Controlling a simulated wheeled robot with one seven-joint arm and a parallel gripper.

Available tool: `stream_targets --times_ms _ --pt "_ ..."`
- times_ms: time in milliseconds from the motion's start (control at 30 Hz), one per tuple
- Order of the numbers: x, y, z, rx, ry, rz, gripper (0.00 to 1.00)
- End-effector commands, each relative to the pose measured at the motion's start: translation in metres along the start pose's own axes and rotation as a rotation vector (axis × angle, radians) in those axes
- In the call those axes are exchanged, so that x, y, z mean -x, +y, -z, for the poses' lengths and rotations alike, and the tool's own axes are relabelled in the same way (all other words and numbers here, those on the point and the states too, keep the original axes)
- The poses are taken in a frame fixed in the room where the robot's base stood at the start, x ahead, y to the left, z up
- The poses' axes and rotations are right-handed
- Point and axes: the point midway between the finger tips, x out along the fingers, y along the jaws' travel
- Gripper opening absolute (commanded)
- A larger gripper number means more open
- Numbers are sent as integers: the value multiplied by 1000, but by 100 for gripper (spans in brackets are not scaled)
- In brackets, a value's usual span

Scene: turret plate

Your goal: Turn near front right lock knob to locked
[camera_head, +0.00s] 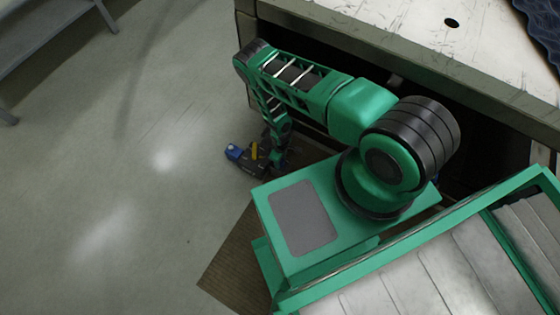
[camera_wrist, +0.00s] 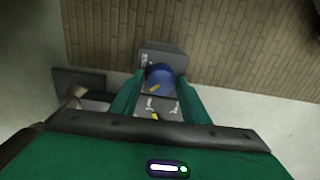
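A round blue knob (camera_wrist: 160,76) with a yellow mark on its lower left shows in the wrist view, on a grey plate (camera_wrist: 165,54). My gripper (camera_wrist: 161,78) has one green finger on each side of it, fingertips close to its edges. I cannot tell whether they touch it. White symbols and a small yellow mark show on the panel (camera_wrist: 160,105) between the fingers, nearer the camera. In the head view a small blue part (camera_head: 233,152) and a yellow part (camera_head: 254,151) show low down beside the end of my arm. My fingertips cannot be made out there.
A worn pale tabletop (camera_head: 370,20) stands at the upper right, above a dark recess. A brown ribbed mat (camera_head: 232,262) lies on the floor, seen also in the wrist view (camera_wrist: 230,40). Grey floor (camera_head: 120,200) is open at left. A grey bench (camera_head: 45,35) stands upper left.

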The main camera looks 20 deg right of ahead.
Motion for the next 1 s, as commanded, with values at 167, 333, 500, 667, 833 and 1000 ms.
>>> stream_targets --times_ms 167,333,500,667,833,1000 --pt "0 0 0 -1 -1 1 53" --pt "1 0 -1 -1 -2 1 53" --pt "13 0 0 -2 -1 1 53" --pt "39 0 1 -2 -1 1 53" --pt "70 1 1 -2 0 1 53" --pt "93 1 1 -1 0 1 53"
